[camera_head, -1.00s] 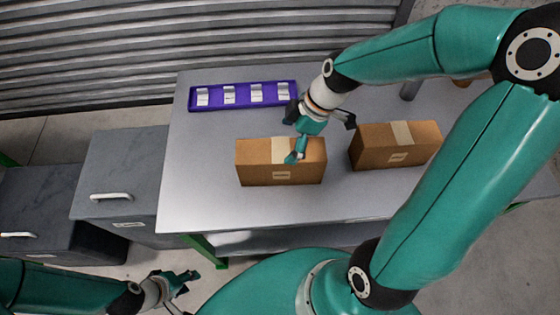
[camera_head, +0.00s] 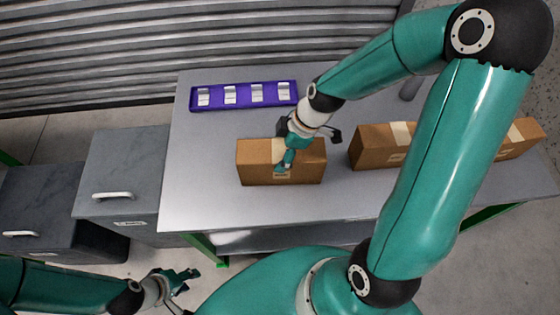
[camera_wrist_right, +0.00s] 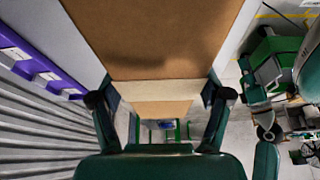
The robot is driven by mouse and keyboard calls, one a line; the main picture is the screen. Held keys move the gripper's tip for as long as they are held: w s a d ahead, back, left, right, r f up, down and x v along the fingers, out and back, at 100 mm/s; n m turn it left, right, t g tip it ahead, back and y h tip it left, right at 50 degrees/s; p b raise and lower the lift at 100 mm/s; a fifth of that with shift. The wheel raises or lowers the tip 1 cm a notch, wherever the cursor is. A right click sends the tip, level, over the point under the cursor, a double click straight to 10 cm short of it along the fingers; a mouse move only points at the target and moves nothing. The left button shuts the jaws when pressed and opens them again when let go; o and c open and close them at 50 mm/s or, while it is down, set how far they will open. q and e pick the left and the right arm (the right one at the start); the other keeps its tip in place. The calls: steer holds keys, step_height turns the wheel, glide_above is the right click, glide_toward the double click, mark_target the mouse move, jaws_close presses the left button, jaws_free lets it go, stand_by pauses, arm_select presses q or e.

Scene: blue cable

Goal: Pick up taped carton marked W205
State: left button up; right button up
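A brown taped carton (camera_head: 250,165) sits upright on the grey table, with a pale tape strip and a small label too small to read. My right gripper (camera_head: 287,155) is over this carton, one finger in front of its front face. The far finger is hidden in the head view. In the right wrist view the fingers (camera_wrist_right: 162,112) are spread on either side of the carton (camera_wrist_right: 160,25) and its tape strip; contact cannot be told. Another taped carton (camera_head: 370,150) stands to the right. My left gripper (camera_head: 184,289) is open and empty, low at bottom left.
A purple tray (camera_head: 243,104) with several white items lies at the table's back left. The grey table (camera_head: 200,190) is bare left of the carton. A third carton (camera_head: 522,135) is at the right, partly behind my right arm. Grey drawer cabinets (camera_head: 115,175) stand left.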

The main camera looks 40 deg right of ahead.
steer(key=shift+w, duration=0.1)
steer(key=c, duration=1)
steer(key=shift+o, duration=0.2)
steer(key=shift+r, duration=0.2)
